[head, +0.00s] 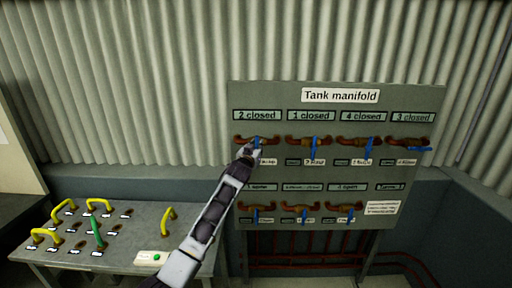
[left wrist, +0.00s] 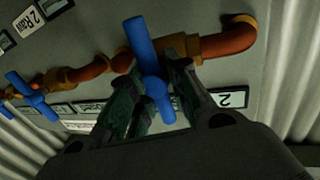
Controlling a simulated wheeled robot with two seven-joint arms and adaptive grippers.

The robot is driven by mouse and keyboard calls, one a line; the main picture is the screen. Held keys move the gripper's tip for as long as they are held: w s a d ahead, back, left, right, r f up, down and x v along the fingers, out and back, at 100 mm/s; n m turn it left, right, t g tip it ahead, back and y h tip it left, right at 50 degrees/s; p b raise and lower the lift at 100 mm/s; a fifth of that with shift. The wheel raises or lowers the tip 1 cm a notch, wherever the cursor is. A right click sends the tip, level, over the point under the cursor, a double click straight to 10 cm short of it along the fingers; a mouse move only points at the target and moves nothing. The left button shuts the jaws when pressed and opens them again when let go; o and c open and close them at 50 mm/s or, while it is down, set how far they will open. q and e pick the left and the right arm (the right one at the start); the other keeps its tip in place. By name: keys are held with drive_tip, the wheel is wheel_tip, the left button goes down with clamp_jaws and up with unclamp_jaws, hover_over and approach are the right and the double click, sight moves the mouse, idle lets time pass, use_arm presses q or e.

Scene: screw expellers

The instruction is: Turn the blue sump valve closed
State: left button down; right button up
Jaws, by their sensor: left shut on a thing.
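The tank manifold panel (head: 255,98) carries blue-handled valves on brown pipes. My left gripper (head: 252,150) is at the top-left valve, under the plate reading "2 closed". In the left wrist view, the gripper (left wrist: 160,95) has its two dark fingers on either side of this valve's blue handle (left wrist: 141,40) and is shut on it. The handle stands across the brown pipe (left wrist: 228,43), a little tilted. The label below this valve is partly hidden and too small to read, so I cannot tell whether it is the sump valve. My right gripper is not in view.
Close by on the right is another blue-handled valve (head: 315,147). A lower row has several more valves (head: 302,212). A grey console (head: 135,235) with yellow handles and one green handle (head: 98,233) stands at left.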

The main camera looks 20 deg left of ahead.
use_arm(q)
drive_tip(key=shift+d+r, duration=0.1)
drive_tip(key=shift+d, duration=0.1)
drive_tip(key=c, duration=1.4)
unclamp_jaws()
drive_tip(key=shift+c, duration=0.2)
drive_tip(key=shift+d, duration=0.15)
drive_tip(key=shift+a, duration=0.2)
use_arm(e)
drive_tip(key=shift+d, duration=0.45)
use_arm(q)
drive_tip(key=shift+s, duration=0.15)
drive_tip(key=shift+s, duration=0.15)
drive_tip(key=s, duration=1.1)
drive_tip(key=shift+s+d, duration=0.2)
drive_tip(key=shift+d, duration=0.05)
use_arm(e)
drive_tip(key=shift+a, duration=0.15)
